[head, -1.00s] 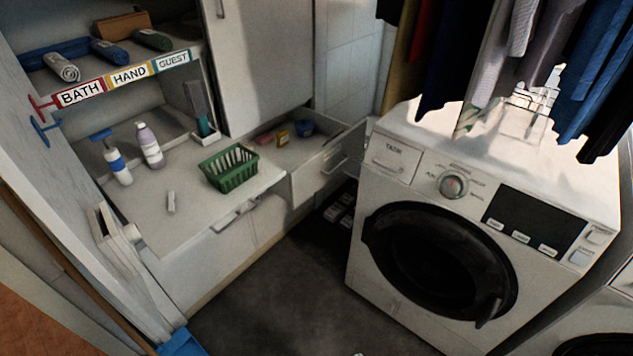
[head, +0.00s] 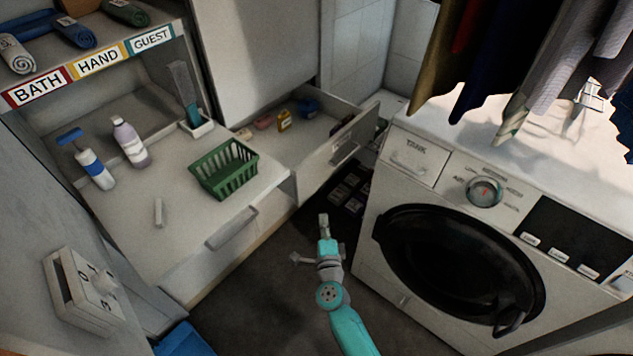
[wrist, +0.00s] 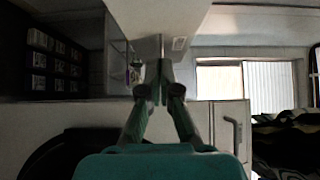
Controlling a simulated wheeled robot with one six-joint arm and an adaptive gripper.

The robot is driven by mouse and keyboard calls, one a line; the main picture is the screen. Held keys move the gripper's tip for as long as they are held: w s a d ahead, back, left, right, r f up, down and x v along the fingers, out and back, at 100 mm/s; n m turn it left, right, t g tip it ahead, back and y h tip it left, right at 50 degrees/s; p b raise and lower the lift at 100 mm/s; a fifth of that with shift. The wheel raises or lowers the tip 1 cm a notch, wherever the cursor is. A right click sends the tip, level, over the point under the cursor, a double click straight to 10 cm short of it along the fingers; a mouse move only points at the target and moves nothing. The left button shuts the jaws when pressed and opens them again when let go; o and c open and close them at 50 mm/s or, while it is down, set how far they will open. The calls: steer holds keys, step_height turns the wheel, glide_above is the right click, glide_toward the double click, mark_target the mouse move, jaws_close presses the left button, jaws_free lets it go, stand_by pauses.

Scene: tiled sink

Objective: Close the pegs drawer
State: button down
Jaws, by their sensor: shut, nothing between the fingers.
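An open white drawer (head: 335,158) juts out beside the washing machine, with its handle on the front panel. Inside it are a yellow-orange item (head: 284,120), a blue item (head: 307,106) and small reddish things. I cannot read a label on it or tell whether these are pegs. My gripper (head: 323,222) is in front of and below the open drawer, over the dark floor, apart from its front panel. The fingers are together and empty. In the wrist view my gripper (wrist: 161,80) is also shut, pointing past pale panels.
The washing machine (head: 400,245) stands close on the right. A green basket (head: 224,170) sits on the white counter (head: 190,215) at left, above another handle (head: 232,228). Hanging clothes (head: 540,70) fill the upper right.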

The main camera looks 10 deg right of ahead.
glide_toward(310, 180)
steer(key=w+d, duration=0.2)
steer(key=d, duration=0.1)
steer(key=w, duration=0.1)
steer(key=w+a, duration=0.1)
steer(key=w, duration=0.1)
steer(key=shift+w+a+r, duration=0.1)
steer(key=shift+w+a, duration=0.35)
steer(key=shift+w, duration=0.1)
